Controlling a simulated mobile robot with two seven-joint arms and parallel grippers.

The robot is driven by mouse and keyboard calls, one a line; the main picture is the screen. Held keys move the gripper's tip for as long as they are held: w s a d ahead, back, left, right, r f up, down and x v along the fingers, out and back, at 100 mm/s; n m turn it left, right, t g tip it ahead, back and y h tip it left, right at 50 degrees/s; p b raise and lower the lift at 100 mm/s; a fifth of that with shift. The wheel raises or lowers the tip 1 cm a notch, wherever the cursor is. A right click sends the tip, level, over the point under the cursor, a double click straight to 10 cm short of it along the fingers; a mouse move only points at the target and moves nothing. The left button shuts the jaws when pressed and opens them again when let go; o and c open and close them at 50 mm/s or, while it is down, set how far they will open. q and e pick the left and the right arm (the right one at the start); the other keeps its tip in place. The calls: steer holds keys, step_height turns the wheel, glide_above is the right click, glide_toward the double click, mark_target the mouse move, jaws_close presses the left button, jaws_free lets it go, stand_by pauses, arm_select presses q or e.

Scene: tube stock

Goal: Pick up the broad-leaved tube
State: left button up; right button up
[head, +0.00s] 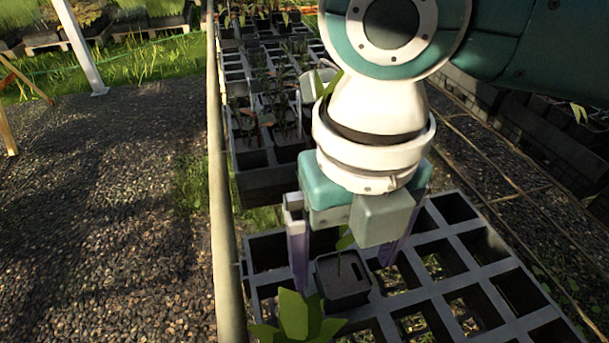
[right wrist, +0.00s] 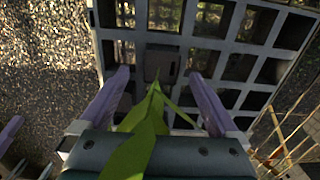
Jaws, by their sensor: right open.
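The broad-leaved tube (head: 343,283) is a small dark square pot standing upright in a cell of the grey grid tray. A thin stem and a green leaf rise from it. In the right wrist view the pot (right wrist: 162,63) lies beyond my fingertips, its broad leaves (right wrist: 135,152) stretching up close to the palm. My right gripper (head: 343,274) points down, open, with one purple finger on each side of the pot; contact cannot be told. A purple finger at the lower left of the right wrist view appears to be my left gripper's (right wrist: 10,132); its state does not show.
The grid tray (head: 487,242) has several empty cells around the pot. Broad green leaves (head: 297,318) show at the bottom edge. Farther trays hold seedlings (head: 280,105). A pale rail (head: 219,200) runs along the left side, with open gravel (head: 100,220) beyond.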

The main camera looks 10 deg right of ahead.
mark_target(344, 272)
step_height(344, 272, down, 4)
steer(key=shift+w+d+r+b, duration=0.1)
steer(key=shift+b, duration=0.25)
jaws_close()
stand_by(0.5)
